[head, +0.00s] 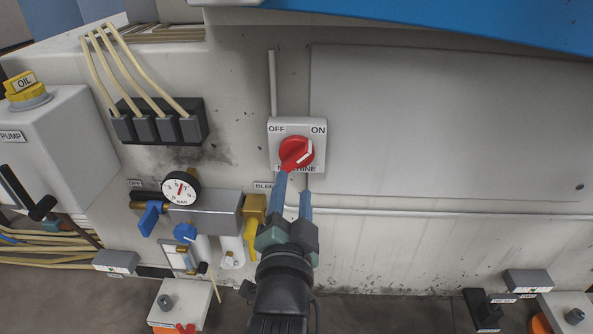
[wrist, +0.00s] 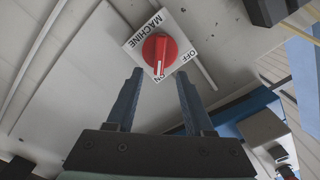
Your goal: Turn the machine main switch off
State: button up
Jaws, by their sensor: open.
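The machine main switch is a red round knob (head: 296,152) on a white plate (head: 281,137) marked OFF at upper left, ON at upper right and MACHINE below. Its white pointer mark is turned toward ON. My gripper (head: 293,184) is open and empty just below the knob in the head view, with its blue fingers pointing at it. The left finger overlaps the knob's lower edge in the picture; I cannot tell whether it touches. In the wrist view the red knob (wrist: 158,50) lies just past the fingertips (wrist: 160,74), between their lines.
A pressure gauge (head: 181,188) and valves with blue handles (head: 150,217) and a yellow handle (head: 251,235) sit left of my gripper. A black connector block (head: 160,122) with cables is at upper left. The flat panel (head: 440,120) right of the switch is clear.

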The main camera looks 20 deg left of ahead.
aim_at(297, 163)
jog(key=b+x, duration=0.2)
jog(key=x, duration=0.5)
jog(key=shift+w+b, duration=0.25)
jog(key=shift+b, duration=0.1)
grip_shut()
